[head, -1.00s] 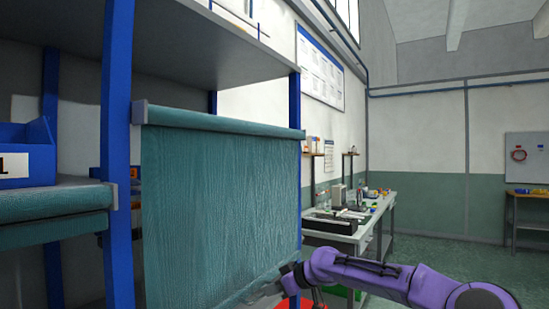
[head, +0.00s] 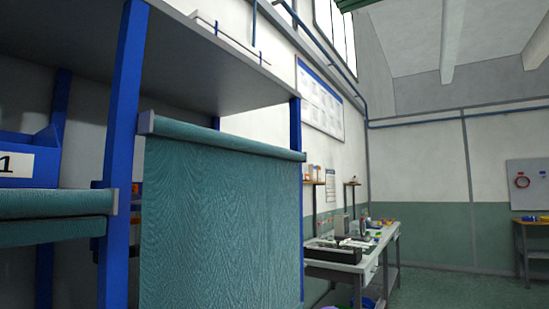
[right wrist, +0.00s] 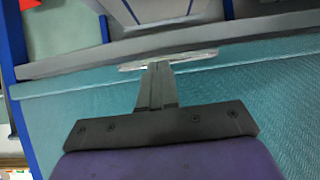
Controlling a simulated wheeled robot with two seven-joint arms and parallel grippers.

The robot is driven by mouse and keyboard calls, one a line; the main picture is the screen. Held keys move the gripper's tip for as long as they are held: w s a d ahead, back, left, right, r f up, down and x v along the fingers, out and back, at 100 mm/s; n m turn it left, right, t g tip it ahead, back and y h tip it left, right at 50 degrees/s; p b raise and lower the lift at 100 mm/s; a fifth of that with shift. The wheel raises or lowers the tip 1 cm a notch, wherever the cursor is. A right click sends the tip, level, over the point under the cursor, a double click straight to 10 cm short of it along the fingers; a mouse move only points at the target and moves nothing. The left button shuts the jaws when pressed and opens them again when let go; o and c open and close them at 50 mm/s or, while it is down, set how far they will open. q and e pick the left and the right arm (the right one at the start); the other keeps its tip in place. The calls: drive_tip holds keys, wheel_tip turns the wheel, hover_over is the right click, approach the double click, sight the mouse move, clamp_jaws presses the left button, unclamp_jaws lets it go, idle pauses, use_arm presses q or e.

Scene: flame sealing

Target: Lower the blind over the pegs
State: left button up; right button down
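The teal blind (head: 222,220) hangs from a roller (head: 225,135) between two blue posts of the rack. Its lower edge is below the head picture. The right wrist view shows the teal cloth (right wrist: 250,95) and the blind's grey bottom bar (right wrist: 240,30). My right gripper (right wrist: 158,72) has its grey fingers together at a pale pull tab (right wrist: 168,60) on this bar, and it looks shut on it. The fingertips are partly hidden by the tab. My left gripper is in no view. I cannot make out the pegs.
A second teal-covered roll (head: 55,204) sits left of the near blue post (head: 122,150), below a blue bin (head: 25,160). A grey shelf (head: 215,65) is overhead. A workbench (head: 350,258) with several items stands behind to the right. Open floor shows at right.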

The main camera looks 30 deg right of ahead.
drive_tip(key=shift+a, duration=0.15)
drive_tip(key=w+a+r+p+v, duration=0.1)
drive_tip(key=r+p+v, duration=0.15)
drive_tip(key=v, duration=1.05)
drive_tip(key=w+a+f+m+t+h, duration=0.35)
drive_tip(key=a+f+m, duration=0.35)
drive_tip(key=m, duration=0.4)
drive_tip(key=s+a+f+m+g+h, duration=0.1)
drive_tip(key=s+f+m+g+h, duration=0.1)
drive_tip(key=s+f, duration=0.6)
drive_tip(key=s+a+f+m+g+h, duration=0.1)
drive_tip(key=s+a+f+m+g, duration=0.15)
drive_tip(key=f, duration=0.95)
drive_tip(key=s+f+n+g, duration=0.1)
drive_tip(key=s+f+g, duration=0.1)
drive_tip(key=s+f, duration=0.4)
drive_tip(key=s+f+n+g+h, duration=0.1)
drive_tip(key=s+f, duration=0.5)
drive_tip(key=s, duration=1)
drive_tip(key=s+f+n+g+h, duration=0.1)
drive_tip(key=s+f+g, duration=0.2)
drive_tip(key=s+f, duration=0.3)
drive_tip(key=s, duration=0.5)
drive_tip(key=shift+s+a, duration=0.25)
drive_tip(key=shift+s, duration=0.05)
